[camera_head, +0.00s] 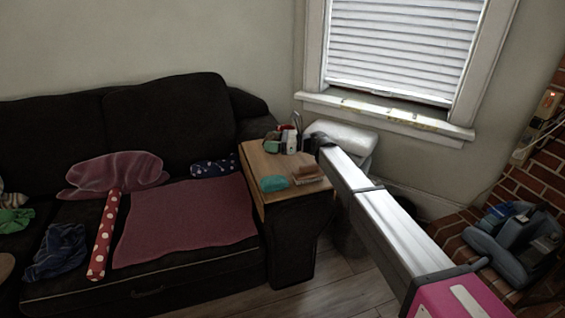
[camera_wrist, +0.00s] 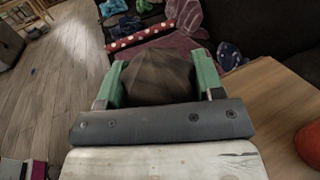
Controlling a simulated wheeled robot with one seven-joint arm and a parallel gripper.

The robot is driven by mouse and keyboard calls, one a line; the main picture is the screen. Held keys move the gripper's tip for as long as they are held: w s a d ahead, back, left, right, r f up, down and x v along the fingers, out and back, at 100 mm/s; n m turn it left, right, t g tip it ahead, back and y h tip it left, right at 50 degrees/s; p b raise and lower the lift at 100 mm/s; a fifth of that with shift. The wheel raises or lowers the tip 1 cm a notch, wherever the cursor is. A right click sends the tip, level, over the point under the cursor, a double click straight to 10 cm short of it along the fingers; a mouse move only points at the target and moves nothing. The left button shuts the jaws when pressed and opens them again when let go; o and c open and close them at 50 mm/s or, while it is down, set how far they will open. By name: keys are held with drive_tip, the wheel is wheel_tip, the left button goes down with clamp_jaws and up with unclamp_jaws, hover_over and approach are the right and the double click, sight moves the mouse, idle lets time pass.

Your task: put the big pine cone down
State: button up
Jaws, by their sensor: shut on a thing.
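The big pine cone (camera_wrist: 157,78) shows in the wrist view as a dark brown, rounded, blurred lump. My gripper (camera_wrist: 160,72) has a green finger on each side of it and is shut on it. The cone's lower part is hidden behind the dark grey gripper body. The wooden side table (camera_wrist: 262,88) lies to the right of the gripper; I cannot tell the height of the cone. In the head view the side table (camera_head: 257,160) stands at the sofa's right end, with my arm reaching towards its far side. The cone cannot be made out there.
On the table are a teal item (camera_head: 273,184), a brown block (camera_head: 307,174) and a cluster of small things at the back. A red-orange object (camera_wrist: 309,146) lies on it. The dark sofa (camera_head: 165,125) holds cloths. The wood floor (camera_wrist: 55,85) is mostly clear.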

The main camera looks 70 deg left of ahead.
drive_tip(key=shift+s+a+f, duration=0.1)
drive_tip(key=shift+s+a, duration=0.05)
drive_tip(key=shift+w+a+f, duration=0.15)
drive_tip(key=shift+w+a, duration=0.05)
drive_tip(key=w+a+f, duration=0.1)
drive_tip(key=w+f, duration=0.1)
drive_tip(key=w, duration=0.1)
drive_tip(key=w+a+f, duration=0.2)
drive_tip(key=w, duration=0.1)
drive_tip(key=w+a+f, duration=0.2)
drive_tip(key=w, duration=0.1)
drive_tip(key=shift+w+a+f, duration=0.15)
drive_tip(key=shift+a+f, duration=0.05)
drive_tip(key=shift+f, duration=2.05)
drive_tip(key=shift+f, duration=0.15)
drive_tip(key=o, duration=0.7)
drive_tip(key=shift+c, duration=0.2)
drive_tip(key=shift+w+d, duration=0.1)
drive_tip(key=shift+w, duration=0.05)
drive_tip(key=v, duration=1.1)
drive_tip(key=shift+w+d, duration=0.1)
drive_tip(key=shift+w, duration=0.3)
